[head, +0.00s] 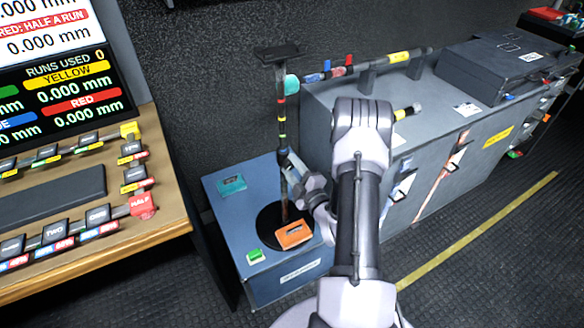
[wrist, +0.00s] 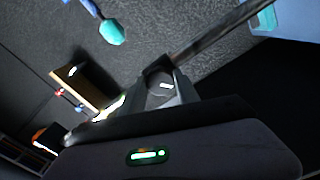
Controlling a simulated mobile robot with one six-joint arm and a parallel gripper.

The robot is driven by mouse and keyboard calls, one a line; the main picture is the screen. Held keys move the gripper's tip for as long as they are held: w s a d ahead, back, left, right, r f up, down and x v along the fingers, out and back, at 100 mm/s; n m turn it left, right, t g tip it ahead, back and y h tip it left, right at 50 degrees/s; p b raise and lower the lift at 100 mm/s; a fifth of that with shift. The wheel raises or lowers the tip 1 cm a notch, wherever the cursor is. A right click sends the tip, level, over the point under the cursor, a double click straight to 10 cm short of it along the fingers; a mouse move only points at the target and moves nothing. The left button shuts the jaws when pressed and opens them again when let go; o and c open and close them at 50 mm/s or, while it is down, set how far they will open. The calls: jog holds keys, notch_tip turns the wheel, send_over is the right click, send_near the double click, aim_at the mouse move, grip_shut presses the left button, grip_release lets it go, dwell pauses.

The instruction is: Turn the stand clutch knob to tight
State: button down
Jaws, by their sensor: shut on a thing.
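The stand (head: 282,105) rises from a round black base on a low blue-grey cabinet, with a small dark plate on top and red, yellow and green bands on its pole. My gripper (head: 293,168) reaches the pole from the right, about halfway up, and is shut on the clutch knob. In the wrist view the knob (wrist: 163,87) is a dark round piece with a short white mark, at the fingers. The stand's pole (wrist: 225,30) runs from it to the upper right. The knob is mostly hidden by my gripper in the head view.
On the low cabinet (head: 285,279) are an orange box (head: 294,234), a teal box (head: 231,185) and a green block (head: 255,255). A long grey cabinet (head: 430,130) stands right, a wooden desk (head: 170,212) with keys and a screen left. Floor is clear at lower right.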

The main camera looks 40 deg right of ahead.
jog(key=m, duration=0.4)
jog(key=shift+r, duration=0.15)
jog(key=shift+m, duration=1.9)
jog(key=c, duration=0.9)
grip_release()
jog(key=shift+w, duration=0.1)
